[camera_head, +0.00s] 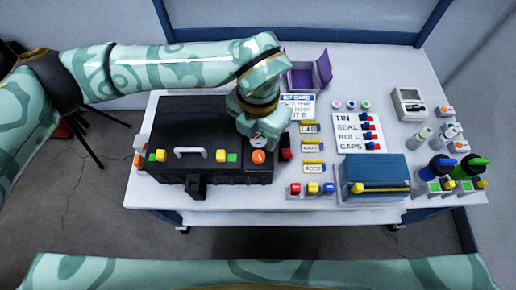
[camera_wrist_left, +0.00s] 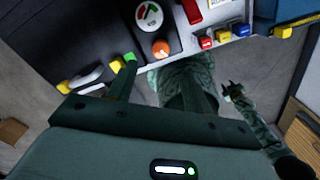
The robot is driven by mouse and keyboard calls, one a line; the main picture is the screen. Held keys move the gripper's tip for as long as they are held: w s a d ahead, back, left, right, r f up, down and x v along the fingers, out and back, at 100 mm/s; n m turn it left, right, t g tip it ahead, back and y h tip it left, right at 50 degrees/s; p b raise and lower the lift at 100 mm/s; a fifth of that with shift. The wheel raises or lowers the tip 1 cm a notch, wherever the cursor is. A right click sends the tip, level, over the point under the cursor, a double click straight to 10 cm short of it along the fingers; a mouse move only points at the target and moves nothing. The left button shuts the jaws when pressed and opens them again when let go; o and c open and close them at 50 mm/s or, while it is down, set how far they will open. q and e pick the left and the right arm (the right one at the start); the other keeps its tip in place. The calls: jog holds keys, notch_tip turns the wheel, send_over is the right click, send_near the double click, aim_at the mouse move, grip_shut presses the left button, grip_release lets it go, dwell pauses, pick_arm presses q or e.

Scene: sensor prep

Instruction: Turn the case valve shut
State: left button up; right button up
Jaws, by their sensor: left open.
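The black case (camera_head: 185,120) lies on the left part of the table. My left gripper (camera_head: 257,118) is above the case's right end, just behind the knob in the head view. In the wrist view its fingers (camera_wrist_left: 163,86) are spread apart and empty, with the knob beyond the gap, not held. My right gripper (camera_wrist_left: 233,90) looks small there; its jaws are unclear.
A white handle (camera_head: 190,152), yellow latch (camera_head: 160,155) and green piece (camera_head: 232,157) are on the case. Red, yellow and blue blocks (camera_head: 313,188), a blue box (camera_head: 375,172) and a purple-lidded bin (camera_head: 308,72) stand to the right.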

aim_at(259, 155)
pick_arm(q)
notch_tip(259, 155, down, 8)
jog(key=shift+r+b, duration=0.1)
jog(key=shift+b, duration=1.15)
jog(key=shift+f, duration=0.55)
pick_arm(e)
jog(key=f, duration=0.1)
jog(key=s+f, duration=0.1)
jog(key=f, duration=0.1)
jog(key=shift+s+a, duration=0.15)
jog(key=shift+a, duration=0.25)
pick_arm(q)
jog(key=c, duration=1)
jog(key=shift+o, duration=0.2)
pick_arm(e)
jog(key=shift+d, duration=0.2)
